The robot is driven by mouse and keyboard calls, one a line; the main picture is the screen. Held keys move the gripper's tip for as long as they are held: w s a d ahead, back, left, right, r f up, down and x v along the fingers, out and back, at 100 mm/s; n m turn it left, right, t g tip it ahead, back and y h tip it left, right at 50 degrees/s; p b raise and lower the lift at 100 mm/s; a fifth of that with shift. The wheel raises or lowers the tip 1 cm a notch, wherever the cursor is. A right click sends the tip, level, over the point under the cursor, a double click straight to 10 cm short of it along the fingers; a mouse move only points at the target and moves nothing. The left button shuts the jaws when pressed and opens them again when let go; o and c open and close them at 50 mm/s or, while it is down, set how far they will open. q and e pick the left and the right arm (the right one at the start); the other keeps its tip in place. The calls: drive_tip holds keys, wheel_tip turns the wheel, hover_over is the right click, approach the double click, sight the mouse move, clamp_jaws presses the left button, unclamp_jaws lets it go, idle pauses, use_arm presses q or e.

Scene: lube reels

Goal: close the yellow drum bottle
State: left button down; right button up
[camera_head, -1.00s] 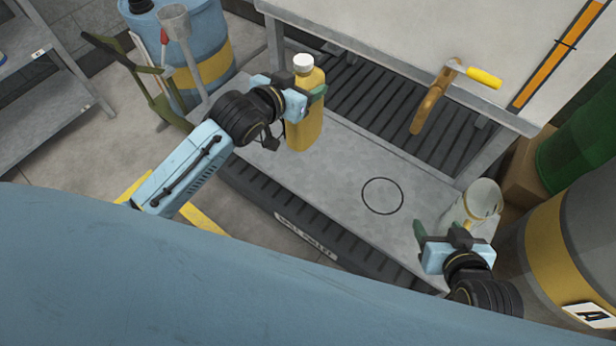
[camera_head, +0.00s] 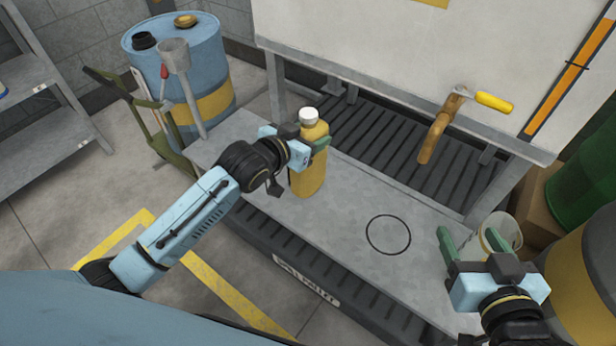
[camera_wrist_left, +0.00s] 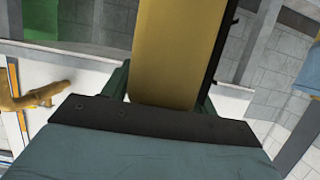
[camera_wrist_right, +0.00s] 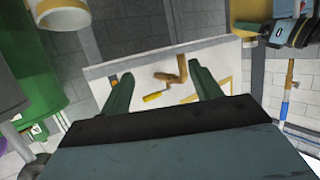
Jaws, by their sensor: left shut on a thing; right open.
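A yellow bottle (camera_head: 308,178) with a white cap (camera_head: 309,116) on top stands upright at the left of the grey metal shelf (camera_head: 340,212); whether its base touches the shelf is unclear. My left gripper (camera_head: 312,148) is shut around its upper body. The bottle's yellow side fills the middle of the left wrist view (camera_wrist_left: 175,50), between the fingers; its cap is out of that view. My right gripper (camera_head: 472,242) is open and empty at the right end of the shelf, apart from the bottle; its two spread fingers show in the right wrist view (camera_wrist_right: 160,85).
A brown tap (camera_head: 440,128) with a yellow handle (camera_head: 494,102) juts from the white tank (camera_head: 400,60). A pale pail (camera_head: 508,232) stands near my right gripper. A blue drum (camera_head: 190,65) stands at the back left. The black circle (camera_head: 388,235) marked on the shelf is empty.

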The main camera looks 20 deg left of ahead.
sight(304, 184)
use_arm(q)
drive_tip(key=shift+f+b, duration=1.25)
drive_tip(key=shift+f, duration=1.3)
use_arm(e)
wheel_tip(304, 184, up, 11)
drive_tip(key=a+t+y, duration=0.2)
drive_tip(key=t, duration=0.5)
drive_tip(key=shift+f+t+y, duration=0.15)
drive_tip(key=shift+t+y, duration=0.15)
drive_tip(key=shift+y, duration=0.1)
drive_tip(key=shift+w, duration=0.1)
use_arm(q)
wheel_tip(304, 184, down, 3)
drive_tip(key=shift+f+b, duration=0.1)
drive_tip(key=shift+b, duration=0.85)
drive_tip(key=shift+f, duration=0.15)
use_arm(e)
drive_tip(key=shift+s+d+r+t+y, duration=0.1)
drive_tip(key=shift+s+r+t+y, duration=0.15)
drive_tip(key=shift+s+r+t, duration=0.45)
drive_tip(key=shift+s+r+t+y, duration=0.25)
drive_tip(key=shift+s+r+t, duration=0.15)
drive_tip(key=shift+r+t, duration=0.55)
use_arm(q)
drive_tip(key=shift+f, duration=0.1)
drive_tip(key=shift+c, duration=2.2)
unclamp_jaws()
drive_tip(key=shift+f, duration=0.1)
